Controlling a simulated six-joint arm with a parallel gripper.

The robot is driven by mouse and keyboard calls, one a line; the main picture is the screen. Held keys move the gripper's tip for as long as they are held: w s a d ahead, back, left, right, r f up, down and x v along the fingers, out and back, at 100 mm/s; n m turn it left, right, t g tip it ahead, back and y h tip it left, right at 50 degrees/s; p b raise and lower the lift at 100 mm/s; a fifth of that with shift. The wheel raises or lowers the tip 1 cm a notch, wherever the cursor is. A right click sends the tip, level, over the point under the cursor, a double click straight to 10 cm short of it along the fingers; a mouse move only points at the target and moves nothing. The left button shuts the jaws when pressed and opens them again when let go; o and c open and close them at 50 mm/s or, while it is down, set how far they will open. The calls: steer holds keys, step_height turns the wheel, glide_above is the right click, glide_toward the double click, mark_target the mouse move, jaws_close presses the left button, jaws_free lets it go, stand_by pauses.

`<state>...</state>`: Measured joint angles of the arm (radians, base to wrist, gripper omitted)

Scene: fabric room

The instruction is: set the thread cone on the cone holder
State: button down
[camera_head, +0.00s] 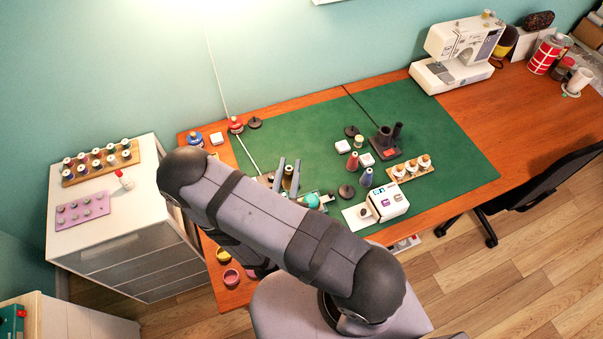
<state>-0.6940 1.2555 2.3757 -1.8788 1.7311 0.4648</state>
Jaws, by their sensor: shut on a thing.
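My gripper (287,176) is over the left part of the green mat, partly behind my own arm. Its two grey fingers stand on either side of a small dark olive-brown thing with a pale top (288,171), which looks like a thread cone. Its lower part is hidden. A red cone (353,161) and a purple cone (367,178) stand upright on the mat to the right. Dark round bases, which may be cone holders, are at the mat's middle (351,131), nearer the front (347,191) and at its back left (255,123). I cannot tell which is the task's holder.
The green mat (450,150) is clear on its right side. A sewing machine (459,55) is at the back right.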

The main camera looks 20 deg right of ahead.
steer(key=s+d+f+m+g+h+b, duration=0.1)
steer(key=d+f+m+g+h+b, duration=0.15)
steer(key=d+f+b, duration=0.4)
steer(key=s+d+f+m+g+h+b, duration=0.2)
steer(key=d+g+b, duration=0.15)
steer(key=d, duration=0.65)
steer(key=s+d+f+m+g+h+b, duration=0.1)
steer(key=d+f+m+g+h+b, duration=0.15)
steer(key=d+f+b, duration=0.45)
steer(key=w+a+r+n+t+y+p, duration=0.1)
steer(key=w+a+r+n+t+y, duration=0.1)
steer(key=w+t, duration=0.2)
steer(key=shift+w+a+r+n, duration=0.2)
steer(key=shift+w+n, duration=0.2)
steer(key=shift+w, duration=0.35)
steer(key=shift+f, duration=0.1)
steer(key=b, duration=0.5)
glide_above(347, 190)
steer(key=shift+w+d+f, duration=0.1)
steer(key=shift+f, duration=2.7)
steer(key=shift+f+b, duration=0.35)
steer(key=shift+f, duration=0.25)
steer(key=c, duration=1.8)
jaws_free()
